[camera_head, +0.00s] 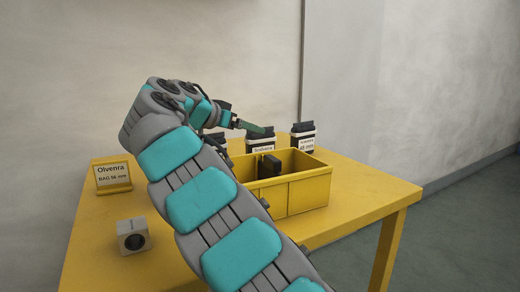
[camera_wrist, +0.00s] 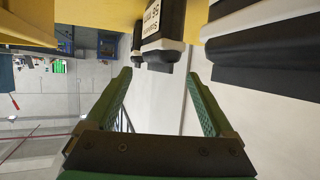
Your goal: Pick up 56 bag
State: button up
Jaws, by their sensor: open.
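Several dark items with white labels stand at the back of the yellow table, among them a middle one (camera_head: 260,143) and a right one (camera_head: 303,138). Others are partly hidden behind my arm. Their small print is hard to read in the head view. My gripper (camera_head: 256,130) is open above the back row, near the middle item. In the wrist view a labelled dark item (camera_wrist: 164,35) lies just beyond and between the open fingertips (camera_wrist: 159,76), with nothing held. Its rotated label seems to read 56 MM. A larger dark and pale item (camera_wrist: 268,38) is at right.
A yellow bin (camera_head: 299,193) with a black object (camera_head: 268,166) inside stands in front of the row. A yellow sign (camera_head: 112,177) reads "Olvenra BAG 56 mm". A grey block (camera_head: 133,236) with a dark round face sits front left. The table (camera_head: 370,190) is clear at right.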

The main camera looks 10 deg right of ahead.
aim_at(255, 142)
jog(key=x, duration=0.4)
jog(key=shift+d+f, duration=0.15)
grip_shut()
dwell(0.5)
dwell(0.7)
